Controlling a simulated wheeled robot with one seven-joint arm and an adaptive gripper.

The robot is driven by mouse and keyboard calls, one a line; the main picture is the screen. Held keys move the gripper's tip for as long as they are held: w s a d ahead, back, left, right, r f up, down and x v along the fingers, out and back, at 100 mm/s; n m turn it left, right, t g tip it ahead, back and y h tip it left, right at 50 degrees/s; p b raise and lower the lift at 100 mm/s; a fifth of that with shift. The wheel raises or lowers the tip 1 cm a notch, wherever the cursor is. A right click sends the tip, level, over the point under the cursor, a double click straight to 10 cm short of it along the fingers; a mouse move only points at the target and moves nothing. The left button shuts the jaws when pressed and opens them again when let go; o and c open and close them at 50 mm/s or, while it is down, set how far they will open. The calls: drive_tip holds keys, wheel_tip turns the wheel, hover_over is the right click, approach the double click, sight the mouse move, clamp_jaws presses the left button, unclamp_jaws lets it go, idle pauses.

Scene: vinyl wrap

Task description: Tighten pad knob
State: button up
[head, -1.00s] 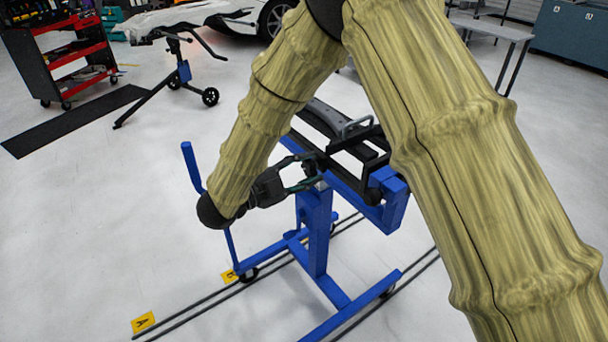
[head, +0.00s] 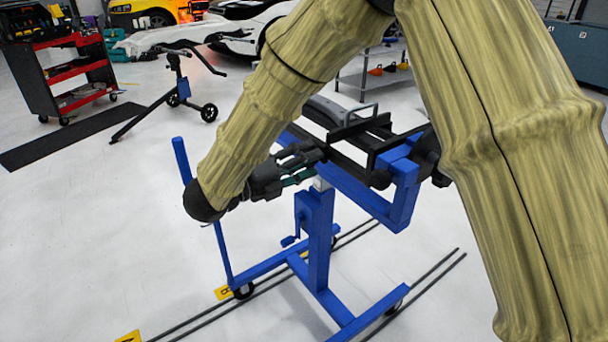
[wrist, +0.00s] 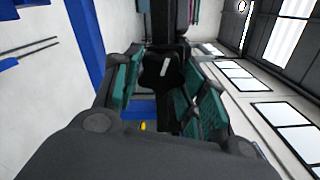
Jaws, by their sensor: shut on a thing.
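The black pad knob (wrist: 151,75) with a pale mark on its face sits between my gripper's teal-padded fingers in the wrist view. My gripper (wrist: 160,84) is shut on the knob, with one finger on each side. The knob is too small and covered to make out clearly there.
The stand's upright blue bar (head: 183,160) rises left of my forearm. Dark floor rails (head: 420,290) run beneath the stand. A red tool cart (head: 78,70) and a wheeled stand (head: 178,85) are farther back, with free floor at left.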

drive_tip(key=m+b, duration=0.2)
drive_tip(key=f+m+b, duration=0.1)
drive_tip(key=b, duration=0.2)
drive_tip(key=shift+m+b, duration=0.35)
drive_tip(key=shift+m, duration=0.05)
drive_tip(key=m+b, duration=0.5)
drive_tip(key=b, duration=0.5)
drive_tip(key=m+b, duration=0.5)
drive_tip(key=b, duration=0.4)
drive_tip(key=shift+w+a+r+b, duration=0.1)
drive_tip(key=shift+w+a+b, duration=0.1)
drive_tip(key=shift+b, duration=0.15)
drive_tip(key=shift+r+m+b, duration=0.2)
drive_tip(key=shift+m+b, duration=0.2)
drive_tip(key=shift+b, duration=0.1)
drive_tip(key=o, duration=1)
